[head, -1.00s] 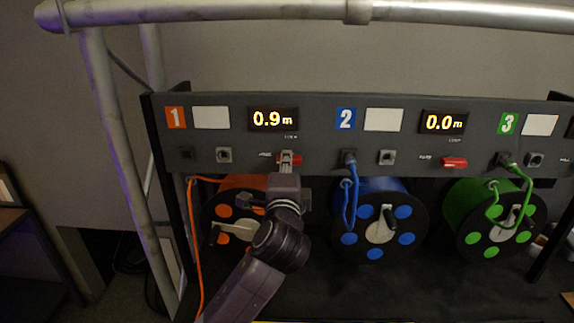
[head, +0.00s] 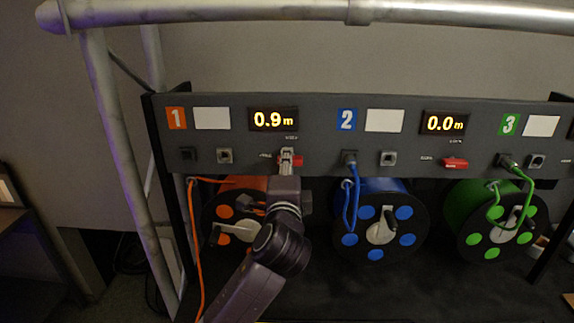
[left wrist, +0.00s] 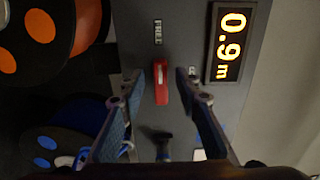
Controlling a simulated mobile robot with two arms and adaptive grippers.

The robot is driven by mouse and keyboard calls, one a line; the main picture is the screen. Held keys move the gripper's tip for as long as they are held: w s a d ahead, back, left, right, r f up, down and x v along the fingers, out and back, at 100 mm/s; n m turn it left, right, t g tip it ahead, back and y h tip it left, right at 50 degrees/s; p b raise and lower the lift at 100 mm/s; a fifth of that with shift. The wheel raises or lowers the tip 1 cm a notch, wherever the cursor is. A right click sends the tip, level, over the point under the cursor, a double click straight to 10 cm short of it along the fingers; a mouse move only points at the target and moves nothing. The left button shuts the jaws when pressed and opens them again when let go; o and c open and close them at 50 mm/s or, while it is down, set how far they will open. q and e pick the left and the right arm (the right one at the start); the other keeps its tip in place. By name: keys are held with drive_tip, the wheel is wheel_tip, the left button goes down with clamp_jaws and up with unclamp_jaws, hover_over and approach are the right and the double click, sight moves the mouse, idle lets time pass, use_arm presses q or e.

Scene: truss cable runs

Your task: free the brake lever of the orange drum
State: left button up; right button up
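The orange drum (head: 224,212) hangs under the panel at the left, below the number 1. Its brake lever is a small red bar (head: 298,160) on the panel below the 0.9 m display, partly hidden by my left gripper (head: 287,156). In the left wrist view the red lever (left wrist: 160,82) lies in line with the FREE label (left wrist: 158,32), with the other label beside the right finger. My left gripper (left wrist: 158,78) is open, one finger on each side of the lever, with a visible gap to each. My right gripper is not in view.
The blue drum (head: 380,222) and green drum (head: 495,220) hang to the right. A blue cable (head: 354,195) and a green cable (head: 526,190) are plugged into the panel (head: 320,140). An orange cable (head: 196,250) hangs at the left. A truss tube (head: 220,14) crosses above.

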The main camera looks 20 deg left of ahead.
use_arm(q)
drive_tip(key=v, duration=1.1)
drive_tip(key=shift+s, duration=0.25)
